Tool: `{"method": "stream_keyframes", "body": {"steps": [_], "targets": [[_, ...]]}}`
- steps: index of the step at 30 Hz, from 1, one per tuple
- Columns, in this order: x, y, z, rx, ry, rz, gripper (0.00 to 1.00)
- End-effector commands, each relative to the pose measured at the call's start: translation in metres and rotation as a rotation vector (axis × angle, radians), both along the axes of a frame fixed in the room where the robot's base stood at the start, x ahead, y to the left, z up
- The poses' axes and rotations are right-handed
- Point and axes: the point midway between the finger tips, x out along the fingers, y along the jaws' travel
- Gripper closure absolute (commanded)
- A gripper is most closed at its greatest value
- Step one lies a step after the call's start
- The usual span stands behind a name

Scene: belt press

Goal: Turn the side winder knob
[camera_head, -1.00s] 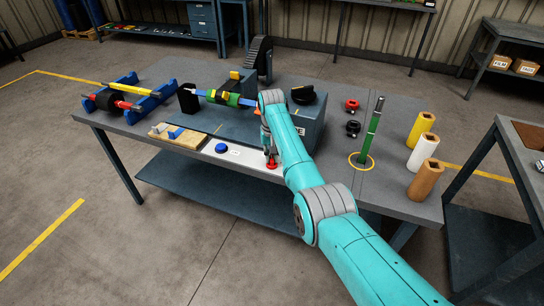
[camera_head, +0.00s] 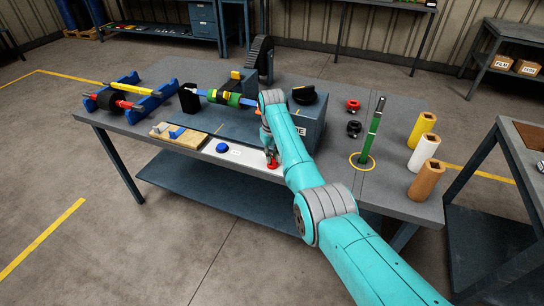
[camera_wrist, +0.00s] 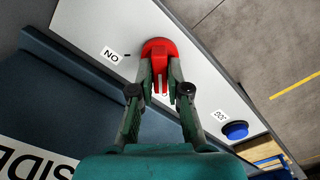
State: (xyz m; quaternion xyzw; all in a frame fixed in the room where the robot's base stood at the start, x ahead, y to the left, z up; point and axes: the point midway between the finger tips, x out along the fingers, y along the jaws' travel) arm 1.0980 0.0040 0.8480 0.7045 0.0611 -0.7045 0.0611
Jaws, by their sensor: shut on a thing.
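My gripper (camera_wrist: 160,76) is shut on the raised grip of a red knob (camera_wrist: 159,48), its fingers on either side of it. The knob sits on a white panel (camera_wrist: 98,24), beside a small label that reads "ON" upside down in the wrist view. In the head view the red knob (camera_head: 273,165) shows just below my gripper (camera_head: 269,155), partly covered by it. A large black knob (camera_head: 304,95) sits on top of a blue-grey box (camera_head: 313,112) with a partly hidden "SIDE" label. My arm covers part of that box.
A blue button (camera_head: 222,148) is on the same panel, left of the red knob. A rod with coloured rings (camera_head: 232,99) lies behind.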

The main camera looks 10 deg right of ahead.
Motion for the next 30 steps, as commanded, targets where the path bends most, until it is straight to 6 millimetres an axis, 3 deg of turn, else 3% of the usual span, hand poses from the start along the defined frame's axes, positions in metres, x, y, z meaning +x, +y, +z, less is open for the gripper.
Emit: {"method": "stream_keyframes", "body": {"steps": [3, 4, 6, 7, 19, 30], "targets": [[0.0, 0.0, -0.001, 0.0, 0.001, 0.001, 1.0], [0.0, 0.0, -0.001, 0.0, 0.001, 0.001, 0.8], [0.0, 0.0, -0.001, 0.0, 0.001, 0.001, 0.62], [0.0, 0.0, -0.001, 0.0, 0.001, 0.0, 0.59], [0.001, 0.0, 0.008, 0.0, -0.002, -0.001, 0.59], [0.001, 0.0, 0.074, 0.001, -0.003, 0.0, 0.59]]}}
